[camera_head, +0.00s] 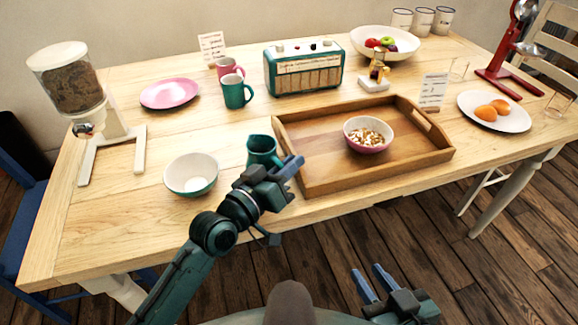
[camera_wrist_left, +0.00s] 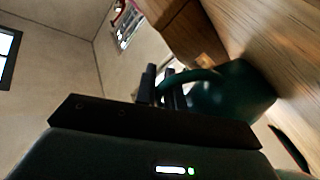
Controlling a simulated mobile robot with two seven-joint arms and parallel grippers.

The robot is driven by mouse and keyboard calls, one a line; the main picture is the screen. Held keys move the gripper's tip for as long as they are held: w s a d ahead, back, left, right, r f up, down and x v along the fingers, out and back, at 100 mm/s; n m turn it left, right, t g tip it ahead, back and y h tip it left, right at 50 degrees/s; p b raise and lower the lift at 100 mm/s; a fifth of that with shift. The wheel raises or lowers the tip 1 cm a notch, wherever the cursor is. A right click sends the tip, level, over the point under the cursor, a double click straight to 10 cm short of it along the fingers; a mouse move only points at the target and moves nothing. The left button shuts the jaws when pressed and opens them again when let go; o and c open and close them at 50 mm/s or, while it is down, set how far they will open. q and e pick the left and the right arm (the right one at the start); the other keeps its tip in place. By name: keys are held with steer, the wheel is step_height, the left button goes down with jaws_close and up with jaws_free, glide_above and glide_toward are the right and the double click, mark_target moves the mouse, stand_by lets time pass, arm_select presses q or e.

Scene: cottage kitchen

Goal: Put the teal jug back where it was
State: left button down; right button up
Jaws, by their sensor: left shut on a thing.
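The teal jug (camera_head: 262,150) is near the front of the table, between the teal bowl and the wooden tray. Its lower part is hidden behind my left gripper (camera_head: 288,169), so I cannot tell whether it touches the tabletop. In the left wrist view the jug (camera_wrist_left: 235,90) looks tilted because of the camera angle. My left gripper (camera_wrist_left: 165,90) is shut on its handle (camera_wrist_left: 190,76). My right gripper (camera_head: 374,281) is open and empty, low in front of the table over the floor.
The teal bowl (camera_head: 191,174) stands left of the jug, the wooden tray (camera_head: 300,168) with a cereal bowl (camera_head: 367,146) close on its right. Behind are a teal mug (camera_head: 236,92), pink mug (camera_head: 228,66), pink plate (camera_head: 169,93) and radio (camera_head: 303,68). A cereal dispenser (camera_head: 70,82) stands far left.

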arm_select(q)
steer(key=c, duration=1.5)
jaws_free()
arm_select(e)
steer(key=shift+d, duration=0.1)
arm_select(q)
steer(key=shift+r, duration=0.25)
steer(key=v, duration=1.1)
steer(key=shift+s+a+f, duration=0.1)
steer(key=shift+s+f, duration=0.05)
steer(key=shift+s, duration=0.05)
steer(key=s+a+f+y, duration=0.7)
steer(key=s+f, duration=0.1)
steer(key=s, duration=0.2)
steer(key=shift+f+g, duration=0.25)
steer(key=shift+g, duration=0.05)
arm_select(e)
steer(key=shift+w, duration=0.15)
